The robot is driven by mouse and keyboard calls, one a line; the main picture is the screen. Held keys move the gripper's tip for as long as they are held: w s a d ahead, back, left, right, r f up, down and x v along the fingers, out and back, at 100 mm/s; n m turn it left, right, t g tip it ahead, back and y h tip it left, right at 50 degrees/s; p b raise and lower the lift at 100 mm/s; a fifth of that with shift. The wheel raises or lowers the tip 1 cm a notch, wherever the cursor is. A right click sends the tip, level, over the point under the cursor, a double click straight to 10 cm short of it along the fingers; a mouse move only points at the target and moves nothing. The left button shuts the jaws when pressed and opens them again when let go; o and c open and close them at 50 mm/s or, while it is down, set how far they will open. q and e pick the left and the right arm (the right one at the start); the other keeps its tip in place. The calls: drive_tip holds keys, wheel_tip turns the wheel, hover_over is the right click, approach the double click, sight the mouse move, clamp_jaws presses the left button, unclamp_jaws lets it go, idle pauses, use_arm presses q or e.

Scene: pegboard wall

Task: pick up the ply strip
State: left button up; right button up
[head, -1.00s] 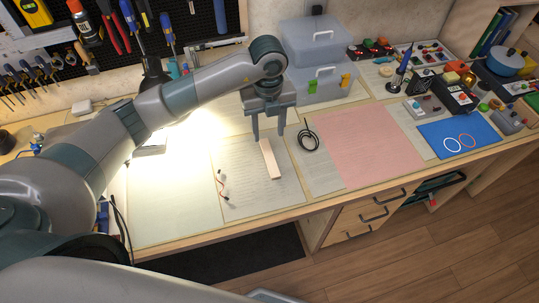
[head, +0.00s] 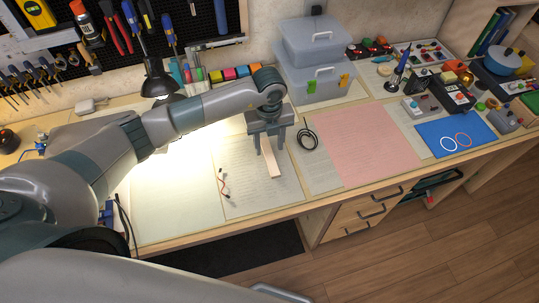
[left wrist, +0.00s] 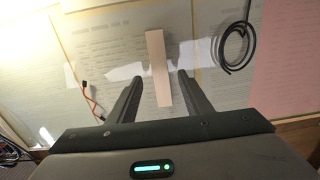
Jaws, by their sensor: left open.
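The ply strip (head: 272,164) is a pale wooden bar lying on the paper-covered bench in the head view. It also shows in the left wrist view (left wrist: 158,70), upright in the picture between my two fingers. My left gripper (head: 273,152) is open above the strip, its fingers apart on either side of it. In the left wrist view the open fingers (left wrist: 155,78) stand clear of the strip's sides. The upper part of the strip is partly hidden by the gripper in the head view. My right gripper is not in view.
A coiled black cable (head: 307,139) lies right of the strip. A pink sheet (head: 365,143) lies farther right. Stacked clear boxes (head: 318,60) stand behind. A desk lamp (head: 158,82) stands back left.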

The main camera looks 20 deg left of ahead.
sight(270, 156)
use_arm(q)
wheel_tip(270, 156, down, 3)
drive_tip(key=shift+s+d+f+p, duration=0.1)
drive_tip(key=shift+p, duration=0.5)
drive_tip(key=shift+f, duration=0.3)
drive_tip(key=c, duration=1.1)
drive_tip(key=shift+r, duration=0.1)
drive_tip(key=shift+c, duration=0.2)
